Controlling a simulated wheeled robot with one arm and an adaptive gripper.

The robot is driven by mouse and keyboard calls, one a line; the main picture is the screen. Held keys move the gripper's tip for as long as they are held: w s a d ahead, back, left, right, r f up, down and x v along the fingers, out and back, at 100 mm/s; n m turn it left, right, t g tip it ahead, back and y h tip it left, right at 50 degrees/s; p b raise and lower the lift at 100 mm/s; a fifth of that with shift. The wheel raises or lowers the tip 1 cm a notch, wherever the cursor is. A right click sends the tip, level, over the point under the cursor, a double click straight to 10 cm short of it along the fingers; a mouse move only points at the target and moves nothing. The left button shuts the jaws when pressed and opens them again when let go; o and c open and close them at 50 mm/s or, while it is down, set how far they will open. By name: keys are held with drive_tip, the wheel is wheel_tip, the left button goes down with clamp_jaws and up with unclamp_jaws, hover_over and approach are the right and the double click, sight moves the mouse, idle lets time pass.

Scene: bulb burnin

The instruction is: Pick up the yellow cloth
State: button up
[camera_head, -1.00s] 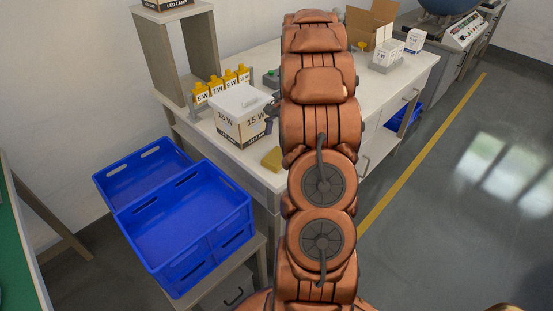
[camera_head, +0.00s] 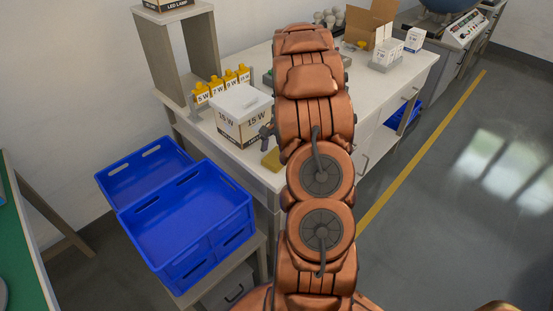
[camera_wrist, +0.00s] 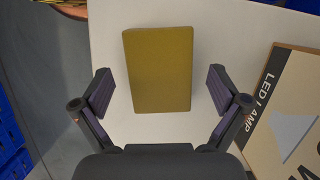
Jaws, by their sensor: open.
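The yellow cloth (camera_wrist: 158,72) is a flat, folded, mustard-coloured block lying on the white table, close to its edge, in the wrist view. In the head view the cloth (camera_head: 271,161) lies at the table's front edge, partly hidden by my arm. My gripper (camera_wrist: 158,88) is open in the wrist view. Its two fingers stand apart on the left and right of the cloth's near part, with gaps on both sides, and nothing is held. In the head view my gripper is mostly hidden behind my arm; a dark piece of it (camera_head: 266,131) shows beside the white box.
The white-topped LED lamp box (camera_head: 241,114) stands close to the cloth; it also shows at right in the wrist view (camera_wrist: 286,110). Blue crates (camera_head: 185,225) stand left of the table (camera_head: 258,176). Yellow watt-labelled holders (camera_head: 222,88) stand behind the box.

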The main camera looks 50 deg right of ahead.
sight(275, 158)
drive_tip(key=shift+f, duration=0.25)
drive_tip(key=shift+c, duration=0.4)
drive_tip(key=c, duration=1.1)
drive_tip(key=shift+o, duration=0.2)
drive_tip(key=shift+r, duration=0.1)
drive_tip(key=shift+r+b, duration=0.65)
drive_tip(key=shift+r, duration=1.15)
drive_tip(key=s+b, duration=0.1)
drive_tip(key=s, duration=0.4)
drive_tip(key=s+r+b, duration=0.1)
drive_tip(key=s, duration=0.4)
drive_tip(key=s+b, duration=0.1)
drive_tip(key=s, duration=0.5)
drive_tip(key=shift+d+r, duration=0.35)
drive_tip(key=shift+d, duration=0.05)
